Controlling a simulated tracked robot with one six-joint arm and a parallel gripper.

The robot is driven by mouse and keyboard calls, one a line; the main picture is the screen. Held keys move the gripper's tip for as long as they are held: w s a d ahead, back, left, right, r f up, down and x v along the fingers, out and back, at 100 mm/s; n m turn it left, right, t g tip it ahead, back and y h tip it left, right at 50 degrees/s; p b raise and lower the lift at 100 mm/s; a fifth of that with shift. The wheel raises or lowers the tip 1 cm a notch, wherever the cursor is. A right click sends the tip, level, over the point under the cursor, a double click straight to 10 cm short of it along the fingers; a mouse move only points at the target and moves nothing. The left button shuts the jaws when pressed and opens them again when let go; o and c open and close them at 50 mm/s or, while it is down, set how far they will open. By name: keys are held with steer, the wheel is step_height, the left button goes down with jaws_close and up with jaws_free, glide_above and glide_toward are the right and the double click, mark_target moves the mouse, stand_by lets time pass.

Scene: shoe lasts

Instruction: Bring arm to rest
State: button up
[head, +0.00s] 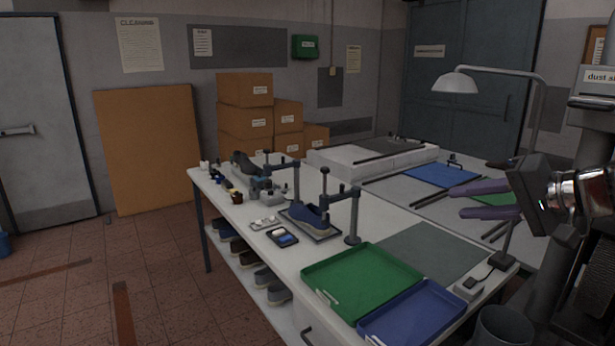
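My gripper (460,201) is at the right of the head view, with two purple fingers pointing left. A gap shows between the fingers, and I see nothing held there. It appears raised over the right part of the workbench (393,222). My dark arm with a shiny metal joint (578,192) reaches in from the right edge.
A green tray (360,280) and a blue tray (415,318) lie at the front. A blue shoe (307,217) sits by a clamp stand (353,220). A desk lamp (456,84) stands near my arm. Cardboard boxes (246,121) stand behind.

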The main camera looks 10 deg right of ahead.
steer(key=s+a+f+n+g, duration=0.1)
steer(key=s+a+f+g, duration=0.2)
steer(key=a+f, duration=0.5)
steer(key=s+a+f+n+g+h, duration=0.2)
steer(key=s+a+f+n+h, duration=0.3)
steer(key=s+a+f, duration=0.7)
steer(key=s+f+n, duration=0.2)
steer(key=s, duration=0.2)
steer(key=shift+s+a+f+g+h, duration=0.2)
steer(key=shift+a+g+h, duration=0.1)
steer(key=shift+g+h, duration=0.1)
